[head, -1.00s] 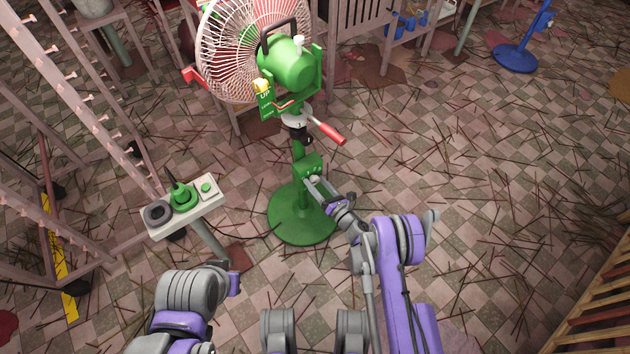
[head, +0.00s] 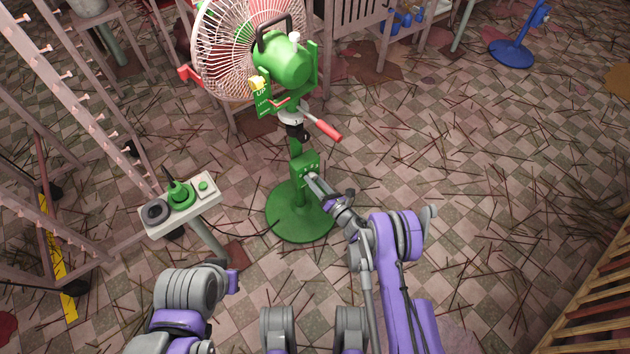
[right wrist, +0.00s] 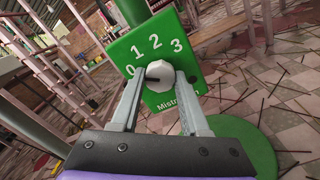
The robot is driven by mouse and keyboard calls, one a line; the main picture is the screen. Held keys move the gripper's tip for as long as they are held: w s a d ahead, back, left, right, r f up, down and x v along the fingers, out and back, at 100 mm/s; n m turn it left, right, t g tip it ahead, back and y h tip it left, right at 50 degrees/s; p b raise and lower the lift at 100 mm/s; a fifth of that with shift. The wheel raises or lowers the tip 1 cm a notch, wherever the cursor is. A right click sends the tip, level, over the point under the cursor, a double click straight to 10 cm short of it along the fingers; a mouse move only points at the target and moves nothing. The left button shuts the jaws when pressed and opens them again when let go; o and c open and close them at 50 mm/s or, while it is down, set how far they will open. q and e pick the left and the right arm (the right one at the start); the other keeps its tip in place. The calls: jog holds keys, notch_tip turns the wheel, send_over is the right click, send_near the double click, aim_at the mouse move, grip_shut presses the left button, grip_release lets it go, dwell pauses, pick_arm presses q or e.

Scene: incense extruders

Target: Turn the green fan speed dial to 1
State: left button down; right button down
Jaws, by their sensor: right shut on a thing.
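The green fan (head: 283,62) stands on a round green base (head: 300,222), with a green control box (head: 304,166) on its post. In the right wrist view, the green dial plate (right wrist: 140,46) shows 0, 1, 2 and 3 in an arc above a round white knob (right wrist: 160,71). My right gripper (head: 312,180) is shut on this knob, with one finger on each side in the right wrist view (right wrist: 161,84). A small dark mark shows on the knob, but its exact setting is hard to tell. My left gripper is not clearly visible.
A small stand (head: 207,200) with a green piece and a black ring is left of the fan. A red-handled lever (head: 325,128) sticks out above the control box. A pegged rack is at the left. Stick-strewn floor is open at the right.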

jog(key=m, duration=0.3)
jog(key=shift+m, duration=1.9)
jog(key=shift+c, duration=2)
grip_release()
jog(key=shift+s, duration=0.1)
